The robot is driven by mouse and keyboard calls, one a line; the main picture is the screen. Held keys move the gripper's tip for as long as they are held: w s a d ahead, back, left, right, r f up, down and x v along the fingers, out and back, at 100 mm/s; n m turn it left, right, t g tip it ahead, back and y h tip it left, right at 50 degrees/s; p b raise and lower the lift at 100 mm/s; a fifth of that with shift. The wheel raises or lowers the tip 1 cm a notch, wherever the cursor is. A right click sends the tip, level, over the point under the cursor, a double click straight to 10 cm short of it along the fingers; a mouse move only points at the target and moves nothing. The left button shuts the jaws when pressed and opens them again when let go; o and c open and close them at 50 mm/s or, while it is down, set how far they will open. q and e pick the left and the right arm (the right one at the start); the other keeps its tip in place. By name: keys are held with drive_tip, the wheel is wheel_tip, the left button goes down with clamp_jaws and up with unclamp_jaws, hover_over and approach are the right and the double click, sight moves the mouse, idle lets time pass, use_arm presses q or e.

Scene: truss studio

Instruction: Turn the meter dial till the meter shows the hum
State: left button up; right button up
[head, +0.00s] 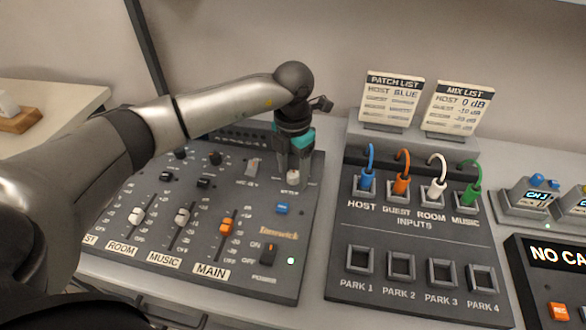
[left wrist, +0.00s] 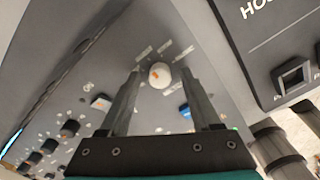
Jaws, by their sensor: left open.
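The meter dial is a small pale round knob (head: 293,177) near the upper right of the dark mixer panel (head: 190,262). In the left wrist view the knob (left wrist: 160,75) has an orange mark, with printed labels around its far side. My left gripper (head: 294,178) points down over the knob. The meter is not clearly identifiable. My right gripper is not in view.
A blue button (head: 282,208) sits just below the knob, and faders, including an orange one (head: 227,228), lie to the left. The patch panel (head: 345,225) with colored cables stands close on the right. Two list cards (head: 392,100) stand behind it.

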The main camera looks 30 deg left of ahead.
sight(293, 174)
use_arm(q)
wheel_tip(293, 174, up, 15)
drive_tip(key=p, duration=0.2)
idle(0.6)
